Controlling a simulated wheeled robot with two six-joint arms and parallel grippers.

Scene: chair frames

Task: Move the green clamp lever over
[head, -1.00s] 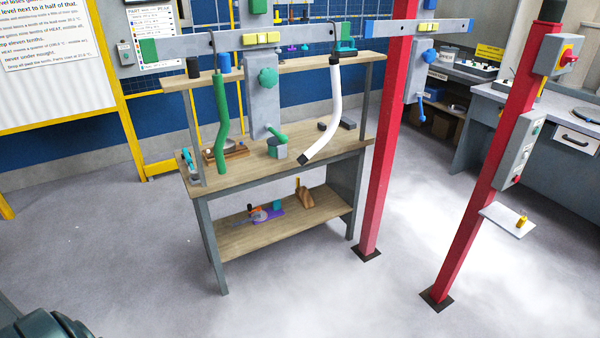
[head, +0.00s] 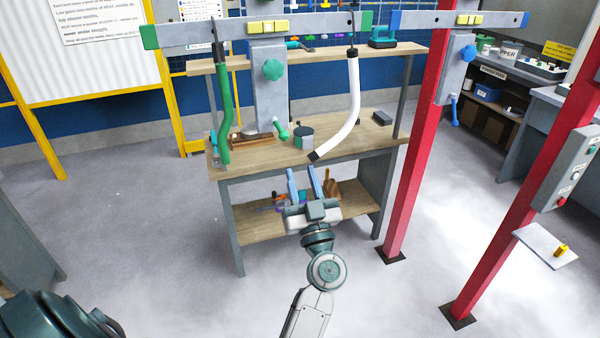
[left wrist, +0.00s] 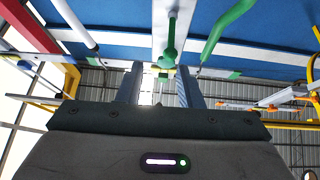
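The green clamp lever (head: 281,129) hangs at the lower end of a grey upright plate (head: 268,100), below a green star knob (head: 273,70). My left gripper (head: 303,170) is open and empty, its two blue fingers pointing up and away, lower in the picture than the lever and slightly right of it. In the left wrist view the green lever (left wrist: 168,57) shows beyond and between the spread fingers (left wrist: 159,70), apart from them. My right gripper is not in view.
A green hose (head: 224,115) and a white hose (head: 350,105) hang from the grey crossbar (head: 310,24) on either side of the lever. A wooden bench (head: 235,170) stands behind. A red post (head: 415,150) and a blue lever (head: 454,112) are to the right.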

